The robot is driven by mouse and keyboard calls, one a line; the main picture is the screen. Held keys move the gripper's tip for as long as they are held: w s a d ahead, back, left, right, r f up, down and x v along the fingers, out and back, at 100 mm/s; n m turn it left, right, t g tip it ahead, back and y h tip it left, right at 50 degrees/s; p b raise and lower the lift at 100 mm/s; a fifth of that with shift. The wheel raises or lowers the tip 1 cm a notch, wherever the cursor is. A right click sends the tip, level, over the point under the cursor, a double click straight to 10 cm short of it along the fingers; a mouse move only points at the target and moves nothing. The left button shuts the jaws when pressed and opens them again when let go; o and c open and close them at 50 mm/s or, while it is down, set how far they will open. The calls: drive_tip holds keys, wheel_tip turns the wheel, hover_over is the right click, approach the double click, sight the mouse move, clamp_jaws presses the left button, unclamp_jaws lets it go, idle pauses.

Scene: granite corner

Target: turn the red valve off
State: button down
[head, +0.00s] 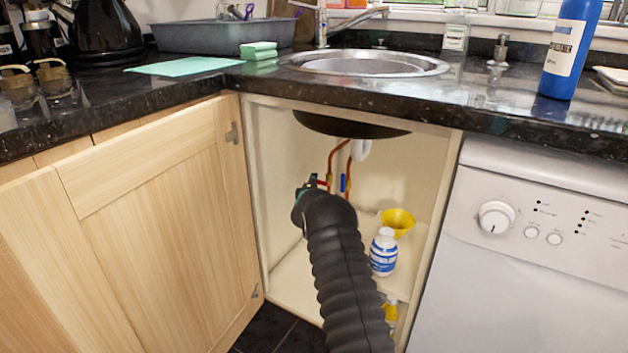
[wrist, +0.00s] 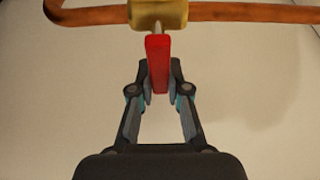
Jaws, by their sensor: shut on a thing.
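The red valve handle (wrist: 158,62) shows in the wrist view, hanging from a brass valve body (wrist: 158,14) on a copper pipe (wrist: 230,12). My gripper (wrist: 160,88) is shut on the red handle, with one finger on each side of it. The handle points toward my gripper, in line with it and across the pipe. In the head view my arm reaches into the open cabinet under the sink, and my gripper (head: 308,186) is at the pipes, mostly hidden behind the arm.
A blue valve handle (head: 344,183) is on the copper pipe just right of my gripper. A yellow bowl (head: 399,221) and a white-and-blue bottle (head: 383,252) stand right of my arm. The cabinet door (head: 170,190) is open at left. The black counter (head: 270,92) is above.

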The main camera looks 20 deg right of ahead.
idle(0.3)
drive_tip(key=c, duration=1.1)
unclamp_jaws()
drive_tip(key=v, duration=1.2)
drive_tip(key=shift+w, duration=0.1)
